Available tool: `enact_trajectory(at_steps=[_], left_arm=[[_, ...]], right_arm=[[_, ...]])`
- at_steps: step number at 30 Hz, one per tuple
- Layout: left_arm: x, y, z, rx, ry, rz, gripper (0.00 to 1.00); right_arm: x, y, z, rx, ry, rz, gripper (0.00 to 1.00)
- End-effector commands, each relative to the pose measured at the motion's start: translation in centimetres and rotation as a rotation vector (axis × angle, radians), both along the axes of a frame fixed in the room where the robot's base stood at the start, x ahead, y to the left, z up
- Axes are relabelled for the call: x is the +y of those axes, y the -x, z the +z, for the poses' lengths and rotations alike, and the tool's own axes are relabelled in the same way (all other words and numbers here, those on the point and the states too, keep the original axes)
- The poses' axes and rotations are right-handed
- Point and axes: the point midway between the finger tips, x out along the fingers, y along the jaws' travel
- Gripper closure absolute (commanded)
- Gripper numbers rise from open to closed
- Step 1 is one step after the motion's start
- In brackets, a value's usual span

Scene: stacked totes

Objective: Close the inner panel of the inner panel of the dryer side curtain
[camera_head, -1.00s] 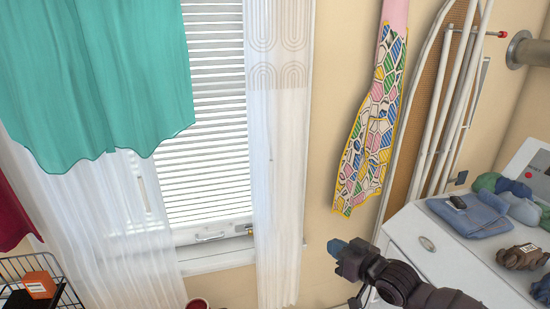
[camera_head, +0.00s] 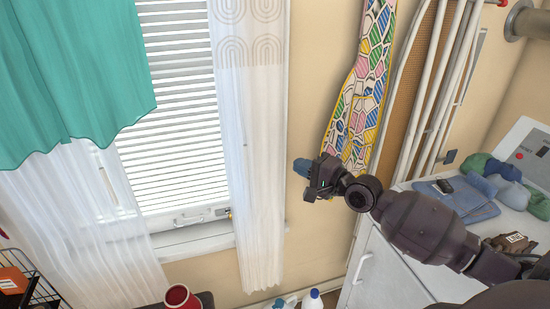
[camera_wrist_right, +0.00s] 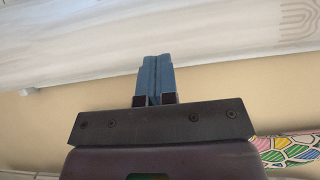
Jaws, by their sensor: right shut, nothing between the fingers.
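The dryer-side curtain is a white sheer panel (camera_head: 257,170) with beige arch patterns near its top. It hangs at the right of the window in the head view and fills the upper part of the right wrist view (camera_wrist_right: 110,40). My right gripper (camera_head: 301,167) is shut and empty, in front of the wall just right of this panel's edge. In the right wrist view its blue fingers (camera_wrist_right: 155,80) are together and point toward the panel, with no clear contact. Another white sheer panel (camera_head: 80,220) hangs at the window's left. My left gripper is not in view.
A teal valance (camera_head: 70,80) hangs over the window's left. White blinds (camera_head: 185,120) show between the panels. A colourful patterned cloth (camera_head: 362,100) and ironing board (camera_head: 408,95) are on the right wall. A white dryer (camera_head: 385,265) stands below, with folded blue cloth (camera_head: 465,205).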

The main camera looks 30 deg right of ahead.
Motion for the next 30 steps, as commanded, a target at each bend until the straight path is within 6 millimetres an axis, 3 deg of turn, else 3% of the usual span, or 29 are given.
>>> enact_trajectory(at_steps=[20, 30], left_arm=[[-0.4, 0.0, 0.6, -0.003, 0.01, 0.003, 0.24], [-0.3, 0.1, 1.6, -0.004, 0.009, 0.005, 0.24]], right_arm=[[3.3, -9.2, 0.1, -0.003, 0.005, 0.001, 1.0], [6.4, -10.6, 0.1, -0.001, 0.004, 0.0, 1.0]])
